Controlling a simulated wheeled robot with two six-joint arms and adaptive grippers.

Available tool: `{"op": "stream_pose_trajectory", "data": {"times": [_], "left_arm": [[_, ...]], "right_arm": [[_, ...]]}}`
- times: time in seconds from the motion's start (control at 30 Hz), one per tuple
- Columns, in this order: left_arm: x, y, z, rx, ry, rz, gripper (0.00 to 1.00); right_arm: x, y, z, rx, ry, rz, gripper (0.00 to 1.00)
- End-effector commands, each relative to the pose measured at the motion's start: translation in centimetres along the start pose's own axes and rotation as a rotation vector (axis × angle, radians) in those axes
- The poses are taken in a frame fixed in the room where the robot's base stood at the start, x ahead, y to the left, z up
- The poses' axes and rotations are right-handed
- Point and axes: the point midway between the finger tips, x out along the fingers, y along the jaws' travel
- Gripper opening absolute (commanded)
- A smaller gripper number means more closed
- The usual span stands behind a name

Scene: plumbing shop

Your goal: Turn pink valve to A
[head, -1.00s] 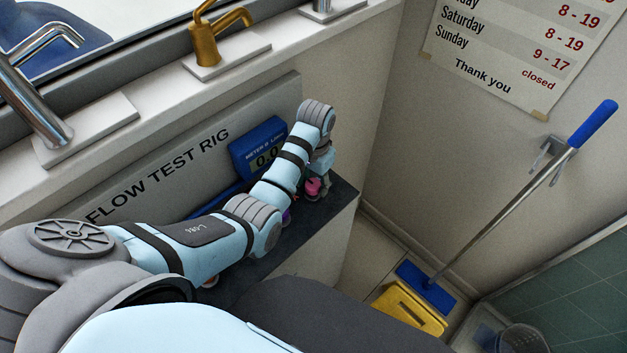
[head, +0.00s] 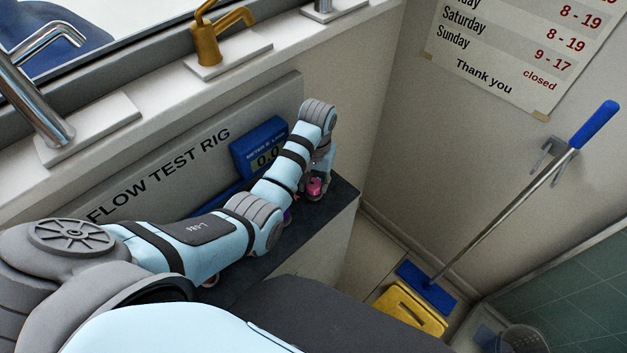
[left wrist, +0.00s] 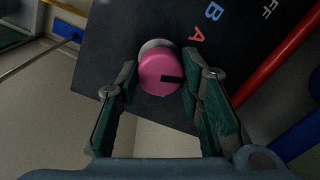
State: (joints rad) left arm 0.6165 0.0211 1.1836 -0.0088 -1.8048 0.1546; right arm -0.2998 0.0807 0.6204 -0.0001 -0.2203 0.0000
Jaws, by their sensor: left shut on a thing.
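The pink valve (left wrist: 163,75) is a round knob with a black pointer mark, on a dark panel. In the left wrist view the mark points right, towards one finger. The red letter A (left wrist: 196,34) is above and right of the knob, with a blue B (left wrist: 213,12) farther up. My left gripper (left wrist: 160,85) has its fingers on either side of the knob and is shut on it. In the head view the pink valve (head: 315,187) shows small below my left wrist, and the fingers are mostly hidden. My right gripper is not in view.
A blue meter (head: 259,147) is on the flow test rig board (head: 160,177) behind my arm. A red pipe (left wrist: 280,62) runs right of the letters.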

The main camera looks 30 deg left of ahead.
Motion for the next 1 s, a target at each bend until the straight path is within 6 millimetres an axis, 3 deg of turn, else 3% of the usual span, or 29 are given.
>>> {"op": "stream_pose_trajectory", "data": {"times": [0.6, 1.0], "left_arm": [[-0.06, -0.11, -0.12, -0.539, -0.011, 0.0, 0.06], [-0.09, -0.16, -0.15, -0.701, -0.014, 0.001, 0.06]], "right_arm": [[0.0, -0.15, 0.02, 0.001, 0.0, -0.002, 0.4], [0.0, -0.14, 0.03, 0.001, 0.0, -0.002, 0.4]]}}
